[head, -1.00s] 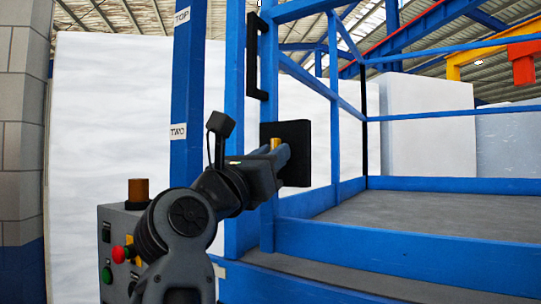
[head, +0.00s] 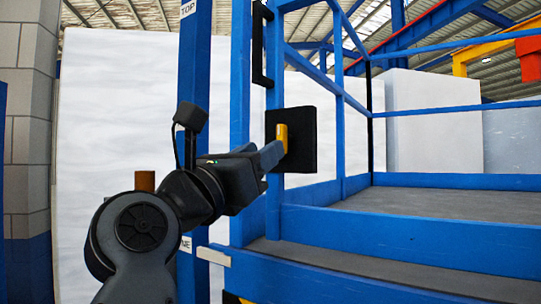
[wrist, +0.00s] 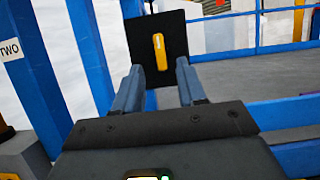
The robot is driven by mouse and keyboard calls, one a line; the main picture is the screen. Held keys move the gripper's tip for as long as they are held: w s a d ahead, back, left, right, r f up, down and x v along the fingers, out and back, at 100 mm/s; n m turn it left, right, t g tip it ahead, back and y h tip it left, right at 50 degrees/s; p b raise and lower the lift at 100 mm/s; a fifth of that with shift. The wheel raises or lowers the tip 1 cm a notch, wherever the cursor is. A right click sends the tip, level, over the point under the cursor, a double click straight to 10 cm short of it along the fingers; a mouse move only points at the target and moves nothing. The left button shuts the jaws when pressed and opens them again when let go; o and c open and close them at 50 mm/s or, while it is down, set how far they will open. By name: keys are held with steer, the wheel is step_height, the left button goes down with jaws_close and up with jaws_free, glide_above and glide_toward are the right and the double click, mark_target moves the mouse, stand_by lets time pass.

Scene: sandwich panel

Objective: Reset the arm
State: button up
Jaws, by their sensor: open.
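My gripper (head: 272,158) is at the middle of the head view, in front of and just left of a black square plate (head: 306,150) on the blue frame. A yellow upright handle (head: 282,137) is on that plate. In the wrist view the fingers of my gripper (wrist: 157,70) are spread, with nothing between them. The yellow handle (wrist: 160,52) and the black plate (wrist: 143,35) show beyond the fingertips. The handle looks clear of the fingers in the wrist view; the exact gap cannot be told.
Blue posts (head: 193,90) stand left of the plate, one labelled TOP. A black bar handle (head: 261,45) is above the plate. A blue-railed platform with a grey floor (head: 440,203) lies to the right.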

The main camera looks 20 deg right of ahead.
steer(key=shift+v, duration=1.05)
steer(key=s+d+f+m+t+y, duration=0.2)
steer(key=s+f+m+t+y, duration=0.3)
steer(key=f+m, duration=0.55)
steer(key=s+d+f+m+t+y, duration=0.35)
steer(key=s+f+m+y, duration=0.35)
steer(key=m, duration=0.6)
steer(key=s+d+f+m+t+y, duration=0.1)
steer(key=s+f+m+t+y, duration=0.4)
steer(key=f+m, duration=0.6)
steer(key=s+f+n+g+y, duration=0.1)
steer(key=s+f+n+g, duration=0.3)
steer(key=s+f, duration=0.3)
steer(key=s+f+n+g, duration=0.5)
steer(key=s+f+g, duration=0.2)
steer(key=s, duration=1)
steer(key=shift+s+f+y, duration=0.2)
steer(key=shift+s+y, duration=0.2)
steer(key=shift+d+n, duration=0.1)
steer(key=shift+n, duration=0.15)
